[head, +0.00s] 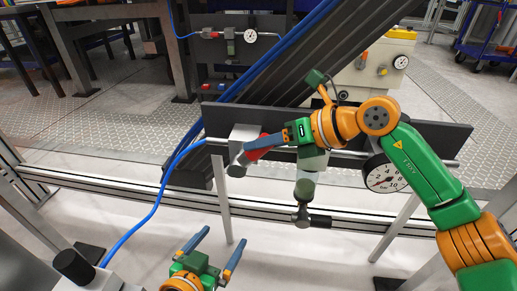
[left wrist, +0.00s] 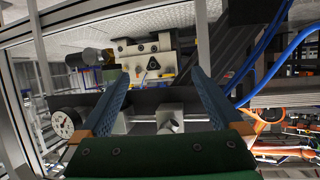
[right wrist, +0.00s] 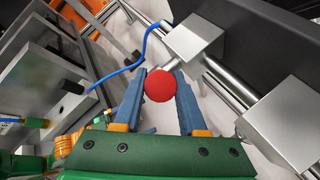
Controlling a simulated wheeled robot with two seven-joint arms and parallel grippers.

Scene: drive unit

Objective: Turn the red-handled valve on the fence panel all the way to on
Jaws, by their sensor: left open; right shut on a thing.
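The red valve handle (head: 256,153) is on the left part of the dark fence panel (head: 425,130), by a grey valve block (head: 243,133). In the right wrist view the round red end of the handle (right wrist: 160,86) sits between the fingertips of my right gripper (right wrist: 160,88). My right gripper (head: 262,144) is shut on the handle, its fingers covering part of it in the head view. My left gripper (head: 212,242) is open and empty, low and in front of the panel. In the left wrist view its blue fingers (left wrist: 158,92) are wide apart with nothing between them.
A blue hose (head: 152,212) runs from the valve down to the left. A horizontal metal rail (head: 110,187) crosses behind.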

